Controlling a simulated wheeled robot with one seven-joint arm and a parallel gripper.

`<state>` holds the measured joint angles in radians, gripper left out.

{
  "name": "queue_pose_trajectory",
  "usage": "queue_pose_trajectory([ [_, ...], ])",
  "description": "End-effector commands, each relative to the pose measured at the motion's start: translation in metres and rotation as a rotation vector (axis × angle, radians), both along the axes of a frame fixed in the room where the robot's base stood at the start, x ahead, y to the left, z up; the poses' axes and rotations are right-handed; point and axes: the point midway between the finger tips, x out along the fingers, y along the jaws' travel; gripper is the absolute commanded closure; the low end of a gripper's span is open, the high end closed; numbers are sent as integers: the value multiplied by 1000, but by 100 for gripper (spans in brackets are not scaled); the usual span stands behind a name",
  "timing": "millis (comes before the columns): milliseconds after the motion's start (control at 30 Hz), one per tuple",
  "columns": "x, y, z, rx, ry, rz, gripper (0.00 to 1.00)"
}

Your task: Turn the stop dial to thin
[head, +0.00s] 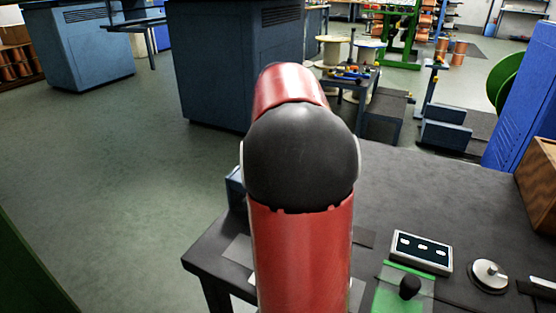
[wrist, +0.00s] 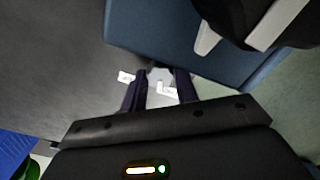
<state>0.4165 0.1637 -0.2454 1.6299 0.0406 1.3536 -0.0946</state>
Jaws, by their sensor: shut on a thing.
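In the wrist view, the stop dial (wrist: 158,75) is a small pale metallic piece between the two dark fingers of my gripper (wrist: 160,88). The fingers are shut on it from both sides. Two small white labels sit beside it, one at the left finger (wrist: 126,77) and one between the fingertips (wrist: 168,92). Their lettering is too small to read, so I cannot tell which setting the dial points to. In the head view, my red and black arm hides the gripper and the dial.
A blue housing (wrist: 175,35) stands close to the fingers. On the dark table (head: 425,185) are a panel with three ovals (head: 421,250), a black knob (head: 409,287) on a green plate, and a round metal piece (head: 490,273). Open floor (head: 110,170) lies left.

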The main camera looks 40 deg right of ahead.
Motion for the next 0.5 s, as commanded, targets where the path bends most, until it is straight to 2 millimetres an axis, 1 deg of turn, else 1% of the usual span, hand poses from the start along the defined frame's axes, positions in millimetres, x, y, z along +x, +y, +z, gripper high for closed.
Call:
queue_pose_trajectory([
  [33,0,0,2,-1,-1,40,93],
  [200,0,0,2,0,-1,186,93],
  [500,0,0,1,-1,-2,371,93],
])
